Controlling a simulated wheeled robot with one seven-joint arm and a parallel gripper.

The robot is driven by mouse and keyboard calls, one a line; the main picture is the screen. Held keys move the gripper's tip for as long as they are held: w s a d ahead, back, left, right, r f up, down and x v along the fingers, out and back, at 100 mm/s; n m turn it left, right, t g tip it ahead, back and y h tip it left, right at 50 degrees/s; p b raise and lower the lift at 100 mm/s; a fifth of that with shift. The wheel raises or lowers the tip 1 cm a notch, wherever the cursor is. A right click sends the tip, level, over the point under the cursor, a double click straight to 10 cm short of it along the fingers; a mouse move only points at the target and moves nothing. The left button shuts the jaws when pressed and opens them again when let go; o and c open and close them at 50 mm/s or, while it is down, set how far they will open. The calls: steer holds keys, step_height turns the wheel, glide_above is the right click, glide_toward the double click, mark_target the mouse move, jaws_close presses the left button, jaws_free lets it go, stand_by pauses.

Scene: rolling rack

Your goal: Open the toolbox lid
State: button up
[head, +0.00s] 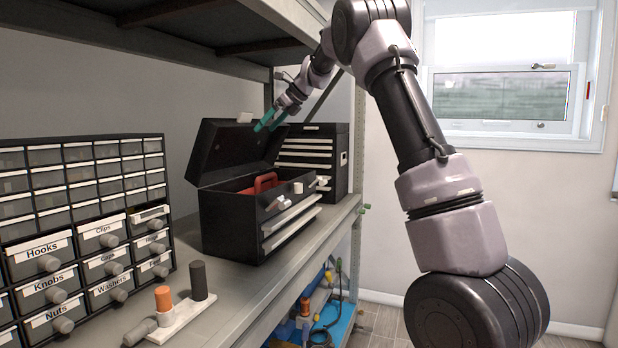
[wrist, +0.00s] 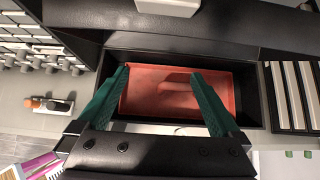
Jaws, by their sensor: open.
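The black toolbox (head: 231,226) stands on the shelf with its lid (head: 228,150) raised and tilted back. A red tray with a handle (head: 262,182) sits inside it; the tray also shows in the wrist view (wrist: 145,93). My gripper (head: 268,127) is at the upper right part of the raised lid in the head view; I cannot tell there whether it touches the lid. In the wrist view my gripper (wrist: 160,72) has its green fingers spread wide over the open toolbox, with nothing between them. The lid's far part is cut off in the wrist view.
A cabinet of labelled drawers (head: 90,235) stands left of the toolbox. A second black drawer chest (head: 325,150) is behind it to the right. An orange and a dark cylinder stand on a white base (head: 180,320) at the front. An upper shelf (head: 180,30) overhangs.

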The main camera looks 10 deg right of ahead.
steer(key=s+d+f+t+y, duration=0.2)
steer(key=s+d+f+y, duration=0.15)
steer(key=f, duration=0.45)
steer(key=s+d+f+t+y, duration=0.2)
steer(key=d+f+t+y, duration=0.15)
steer(key=f, duration=0.45)
steer(key=shift+g, duration=0.25)
steer(key=shift+v, duration=2.8)
steer(key=shift+w+d+f, duration=0.1)
